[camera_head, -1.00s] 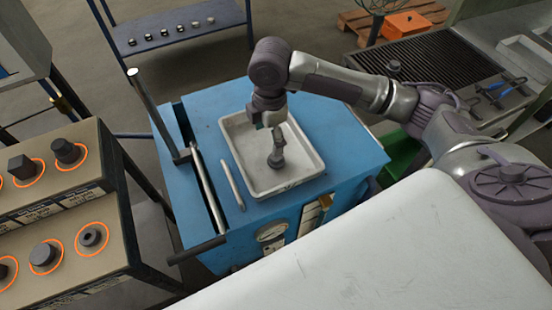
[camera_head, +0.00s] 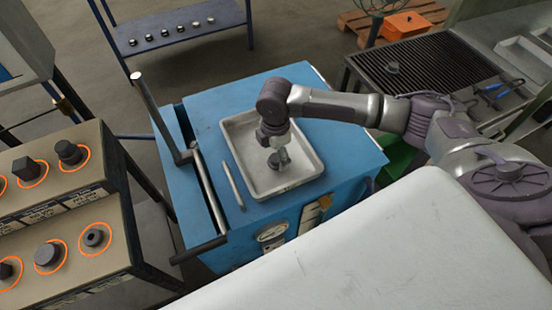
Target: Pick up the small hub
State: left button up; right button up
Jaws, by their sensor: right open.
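A small dark grey part, which looks like the small hub (camera_head: 279,161), stands in the light grey tray (camera_head: 309,168) on top of a blue cabinet. It has a wide round base and a narrower upper part. My right gripper (camera_head: 276,144) points down from above, directly over the hub. It is open. Its fingers are small and partly hidden by the wrist, so I cannot tell whether they touch the hub's top. My left gripper is out of view.
A thin light rod (camera_head: 233,184) lies beside the tray on the blue cabinet (camera_head: 340,150). An upright handle bar (camera_head: 158,115) rises at its left. A panel with orange-ringed dark parts (camera_head: 60,205) stands at left. A white surface (camera_head: 380,255) fills the front.

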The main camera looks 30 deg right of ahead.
jog(key=shift+f, duration=1.35)
jog(key=shift+r, duration=0.1)
grip_shut()
